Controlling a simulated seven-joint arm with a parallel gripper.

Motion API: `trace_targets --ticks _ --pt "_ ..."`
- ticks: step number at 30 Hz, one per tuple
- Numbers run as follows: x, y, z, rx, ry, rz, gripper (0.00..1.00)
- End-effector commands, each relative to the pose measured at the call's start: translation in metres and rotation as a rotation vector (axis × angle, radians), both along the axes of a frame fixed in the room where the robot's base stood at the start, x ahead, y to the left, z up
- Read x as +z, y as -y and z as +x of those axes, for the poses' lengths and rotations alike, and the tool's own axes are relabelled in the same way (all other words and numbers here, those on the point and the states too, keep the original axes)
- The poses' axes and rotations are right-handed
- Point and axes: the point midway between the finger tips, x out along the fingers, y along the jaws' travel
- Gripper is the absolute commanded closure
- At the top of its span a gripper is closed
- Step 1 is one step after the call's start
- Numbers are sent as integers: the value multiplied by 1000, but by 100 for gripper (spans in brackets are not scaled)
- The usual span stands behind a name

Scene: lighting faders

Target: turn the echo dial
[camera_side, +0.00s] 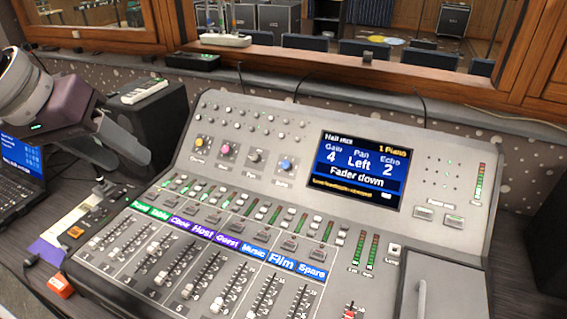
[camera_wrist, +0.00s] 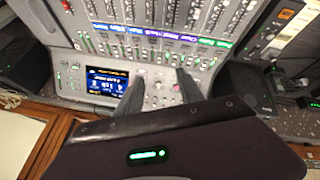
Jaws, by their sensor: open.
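The echo dial (camera_side: 286,165) is a blue knob at the right end of a short row of dials on the mixing console (camera_side: 245,125), just left of the screen. The screen (camera_side: 360,170) reads Gain 4, Pan Left, Echo 2 and Fader down. My gripper (camera_side: 145,160) is at the left, apart from the echo dial and left of the dial row. In the wrist view my gripper (camera_wrist: 157,82) has its two fingers spread with nothing held, with the console beyond. I cannot pick out the echo dial there.
Several channel faders fill the lower console. A laptop (camera_side: 22,165) and black speaker (camera_side: 155,120) stand at the left. A wooden window frame (camera_side: 300,65) runs behind.

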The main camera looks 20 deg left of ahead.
Motion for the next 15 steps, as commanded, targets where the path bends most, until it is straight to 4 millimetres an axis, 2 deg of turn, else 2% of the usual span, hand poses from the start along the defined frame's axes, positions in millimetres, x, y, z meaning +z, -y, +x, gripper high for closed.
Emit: trace_targets --ticks 1,3,6,9,12,15 --pt "-8 14 42 75 -14 -85 55" --pt "-21 34 100 205 -19 -230 55" --pt "-56 60 177 414 -46 -452 55" --pt "-98 76 237 627 -83 -656 55" --pt "-135 82 275 805 -111 -804 55" --pt "-157 83 294 911 -126 -885 55"
